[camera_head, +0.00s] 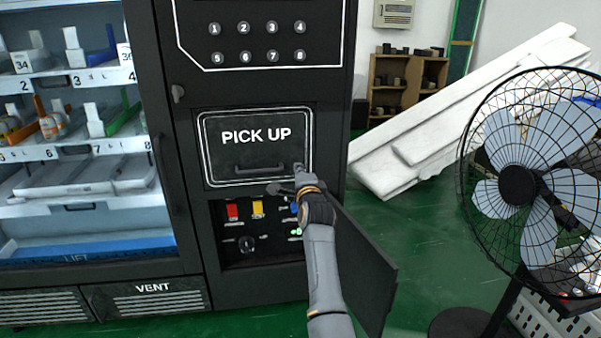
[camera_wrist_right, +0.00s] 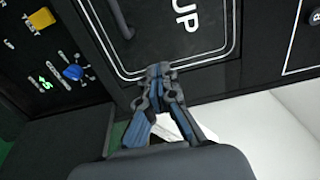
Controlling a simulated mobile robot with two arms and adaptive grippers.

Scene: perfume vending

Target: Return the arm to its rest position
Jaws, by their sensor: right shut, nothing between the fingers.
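My right gripper (camera_head: 287,180) is in front of the vending machine (camera_head: 328,90), near the lower right corner of the PICK UP flap (camera_head: 225,130). It is shut and empty. The right wrist view shows its fingers (camera_wrist_right: 158,72) together by the flap's white border. My right arm (camera_head: 322,265) reaches up from the bottom of the head view. My left gripper is not in view.
An open panel door (camera_head: 368,270) stands beside my right arm, exposing red (camera_head: 232,211), yellow (camera_head: 257,208) and blue (camera_wrist_right: 73,72) controls. A fan (camera_head: 517,185) stands at right. White boards (camera_head: 430,125) lean behind. Green floor (camera_head: 440,250) is open between door and fan.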

